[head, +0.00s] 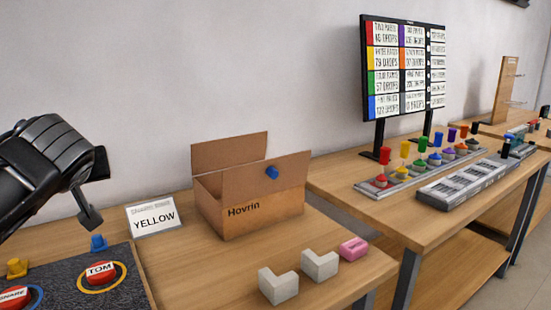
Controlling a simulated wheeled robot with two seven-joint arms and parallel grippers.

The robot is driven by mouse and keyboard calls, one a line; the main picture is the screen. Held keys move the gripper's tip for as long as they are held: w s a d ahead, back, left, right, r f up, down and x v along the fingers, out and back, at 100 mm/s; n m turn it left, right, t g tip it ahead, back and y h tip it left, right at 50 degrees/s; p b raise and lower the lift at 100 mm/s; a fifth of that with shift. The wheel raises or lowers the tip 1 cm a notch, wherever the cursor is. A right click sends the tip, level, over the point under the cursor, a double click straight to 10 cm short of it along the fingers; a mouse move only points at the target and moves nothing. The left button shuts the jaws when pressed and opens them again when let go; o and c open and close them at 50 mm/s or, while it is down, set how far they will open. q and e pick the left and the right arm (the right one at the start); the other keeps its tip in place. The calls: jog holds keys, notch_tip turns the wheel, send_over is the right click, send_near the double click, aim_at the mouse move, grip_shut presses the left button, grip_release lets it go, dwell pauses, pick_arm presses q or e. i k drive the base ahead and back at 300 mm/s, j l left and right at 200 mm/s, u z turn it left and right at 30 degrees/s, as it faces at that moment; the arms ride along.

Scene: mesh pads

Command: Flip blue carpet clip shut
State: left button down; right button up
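A blue clip (98,242) stands at the far edge of a dark speckled carpet pad (128,262) at the lower left. It looks raised; its hinge is too small to make out. A yellow clip (17,267) is on the same pad to its left. My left gripper (92,205) hangs just above the blue clip, apart from it, with nothing visible in its grip. Its finger gap is not clear from this angle. My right gripper is out of view.
Red buttons labelled TOM (101,271) and SNARE (13,298) sit on the pad. A YELLOW sign (153,217) and an open cardboard box (262,214) stand behind. White blocks (279,286) and a pink piece (354,248) lie right. A second table (400,225) holds a board and keyboard.

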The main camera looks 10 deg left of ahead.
aim_at(98, 243)
jog(key=k+l, duration=0.65)
jog(key=l, duration=0.2)
